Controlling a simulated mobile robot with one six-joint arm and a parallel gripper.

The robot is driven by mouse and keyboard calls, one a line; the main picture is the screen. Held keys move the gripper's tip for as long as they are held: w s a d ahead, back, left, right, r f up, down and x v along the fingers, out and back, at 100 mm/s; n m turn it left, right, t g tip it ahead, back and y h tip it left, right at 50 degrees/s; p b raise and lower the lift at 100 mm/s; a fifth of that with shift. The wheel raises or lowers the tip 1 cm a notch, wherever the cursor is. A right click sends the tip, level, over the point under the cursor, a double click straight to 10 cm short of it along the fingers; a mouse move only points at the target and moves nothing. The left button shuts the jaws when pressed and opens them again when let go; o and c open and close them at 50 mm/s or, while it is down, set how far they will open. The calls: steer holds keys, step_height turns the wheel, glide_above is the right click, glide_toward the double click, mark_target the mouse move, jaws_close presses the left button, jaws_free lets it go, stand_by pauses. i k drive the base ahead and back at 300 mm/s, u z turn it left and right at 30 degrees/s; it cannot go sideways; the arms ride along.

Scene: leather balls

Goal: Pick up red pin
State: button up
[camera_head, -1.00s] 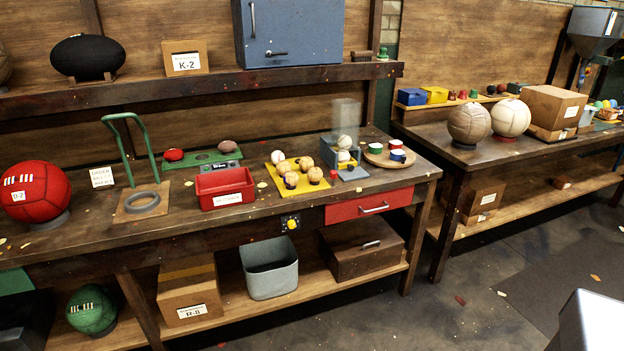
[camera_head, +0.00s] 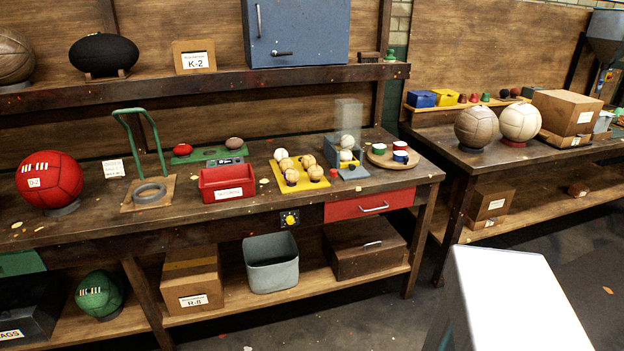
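No single object is clearly the red pin at this size. Small red pieces (camera_head: 463,98) stand on the low shelf at the back of the right bench, beside a yellow bin (camera_head: 446,97) and a blue bin (camera_head: 421,98). Another small red piece (camera_head: 333,172) shows at the right edge of the yellow tray (camera_head: 309,187) on the left bench, near the tan balls (camera_head: 315,172). My gripper is not in view; only a pale link of my own body shows at the lower right.
The left bench also holds a red bin (camera_head: 227,184), a large red ball (camera_head: 49,180), a green-handled stand (camera_head: 146,146) and a round wooden board (camera_head: 378,157). The right bench has two large balls (camera_head: 477,127) and a cardboard box (camera_head: 566,112). The floor in front is open.

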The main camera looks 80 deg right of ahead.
mark_target(333, 173)
steer(key=z, duration=0.95)
steer(key=k, duration=0.1)
steer(key=u, duration=1.95)
steer(key=k, duration=1)
steer(key=z, duration=1.6)
steer(key=i, duration=0.35)
steer(key=u, duration=0.45)
